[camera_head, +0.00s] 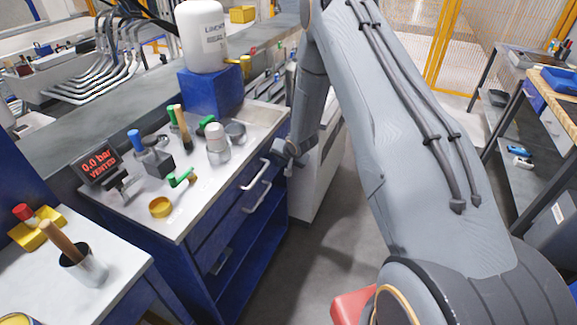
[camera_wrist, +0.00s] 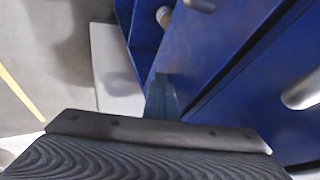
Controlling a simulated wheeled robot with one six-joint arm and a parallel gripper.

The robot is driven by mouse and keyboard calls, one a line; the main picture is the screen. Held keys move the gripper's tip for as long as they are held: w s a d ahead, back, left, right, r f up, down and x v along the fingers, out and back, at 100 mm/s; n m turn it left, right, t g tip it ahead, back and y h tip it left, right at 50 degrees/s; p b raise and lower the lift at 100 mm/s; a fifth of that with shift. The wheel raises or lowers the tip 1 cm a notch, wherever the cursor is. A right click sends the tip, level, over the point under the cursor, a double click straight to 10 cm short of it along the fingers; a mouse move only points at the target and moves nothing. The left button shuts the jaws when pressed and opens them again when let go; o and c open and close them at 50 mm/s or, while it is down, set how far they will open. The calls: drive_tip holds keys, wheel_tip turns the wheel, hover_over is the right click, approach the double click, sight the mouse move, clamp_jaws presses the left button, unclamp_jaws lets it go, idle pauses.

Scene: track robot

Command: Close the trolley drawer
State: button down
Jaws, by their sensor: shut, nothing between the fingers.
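The blue trolley (camera_head: 205,240) has a pale top with small items on it. Its blue drawer fronts carry metal handles, an upper one (camera_head: 256,174) and one just below it (camera_head: 258,197). I cannot tell from these views how far any drawer stands out. My gripper (camera_head: 283,158) is by the trolley's far front corner, beside the drawer fronts. In the wrist view, the shut fingers (camera_wrist: 162,98) are empty and lie over or close to a blue panel (camera_wrist: 205,60). Whether they touch it is unclear. A metal handle (camera_wrist: 302,90) shows at the right edge.
A blue box (camera_head: 210,92) with a white bottle (camera_head: 203,38) stands behind the trolley top. A pale cabinet (camera_head: 315,185) is beside the trolley's far end. A workbench (camera_head: 545,105) stands at right. Grey floor is clear in front of the trolley.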

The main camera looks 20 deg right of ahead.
drive_tip(key=s+d+r, duration=0.4)
drive_tip(key=s+r, duration=0.4)
drive_tip(key=shift+s, duration=0.3)
drive_tip(key=s+a+r+n+g, duration=0.2)
drive_tip(key=s+r, duration=0.3)
drive_tip(key=s, duration=0.5)
drive_tip(key=s+a+r+n+g+h, duration=0.1)
drive_tip(key=s+r+n+g, duration=0.1)
drive_tip(key=s+r, duration=0.4)
drive_tip(key=s+a+r+n+g, duration=0.2)
drive_tip(key=s+r, duration=0.3)
drive_tip(key=s, duration=0.9)
drive_tip(key=shift+a+r+n, duration=0.15)
drive_tip(key=shift+a+n, duration=0.2)
drive_tip(key=shift+n, duration=0.05)
